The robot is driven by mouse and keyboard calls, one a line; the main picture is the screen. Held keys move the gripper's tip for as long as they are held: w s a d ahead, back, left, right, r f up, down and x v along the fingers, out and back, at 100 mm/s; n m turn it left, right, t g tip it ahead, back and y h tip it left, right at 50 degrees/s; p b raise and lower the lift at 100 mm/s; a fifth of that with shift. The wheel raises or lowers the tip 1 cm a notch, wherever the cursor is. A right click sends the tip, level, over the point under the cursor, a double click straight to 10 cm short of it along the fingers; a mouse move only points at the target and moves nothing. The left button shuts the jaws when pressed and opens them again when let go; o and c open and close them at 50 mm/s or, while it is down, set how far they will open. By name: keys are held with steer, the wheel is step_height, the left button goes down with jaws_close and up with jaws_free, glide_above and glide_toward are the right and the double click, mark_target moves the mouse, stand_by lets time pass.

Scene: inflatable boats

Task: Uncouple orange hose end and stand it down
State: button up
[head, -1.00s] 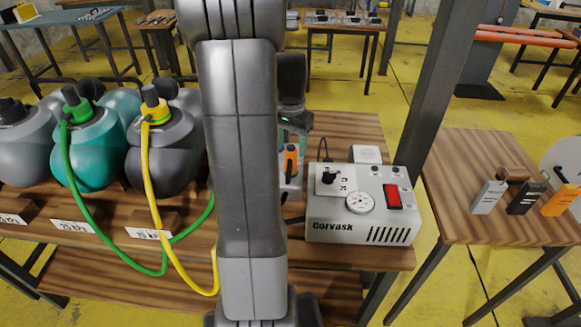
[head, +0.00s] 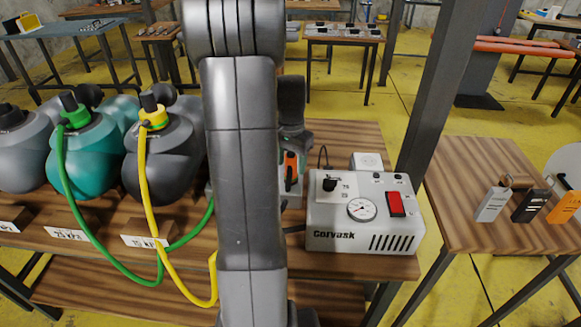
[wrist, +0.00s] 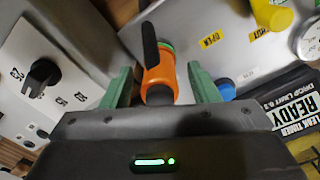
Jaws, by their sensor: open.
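The orange hose end (wrist: 158,78) is in the middle of the wrist view, with a black bar-like part (wrist: 149,45) and a green ring (wrist: 166,44) at its far side. My gripper (wrist: 162,86) is open, with one green finger on each side of the orange body. A gap shows on both sides, so I see no grip on it. In the head view the orange hose end (head: 290,163) shows upright just left of the Corvask box, below my gripper (head: 293,140). My arm hides much of the area around it.
The Corvask box (head: 365,212), with gauge and red switch, stands close on the right. A panel with OPEN and SHUT labels (wrist: 210,40), a yellow knob (wrist: 270,14) and a blue part (wrist: 226,89) lie near the fingers. Green (head: 100,265) and yellow (head: 148,200) hoses hang left.

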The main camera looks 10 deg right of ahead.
mark_target(291, 153)
steer(key=c, duration=1.1)
steer(key=shift+r+p, duration=0.65)
steer(key=shift+r, duration=0.15)
steer(key=shift+r+p, duration=1)
steer(key=shift+r, duration=0.25)
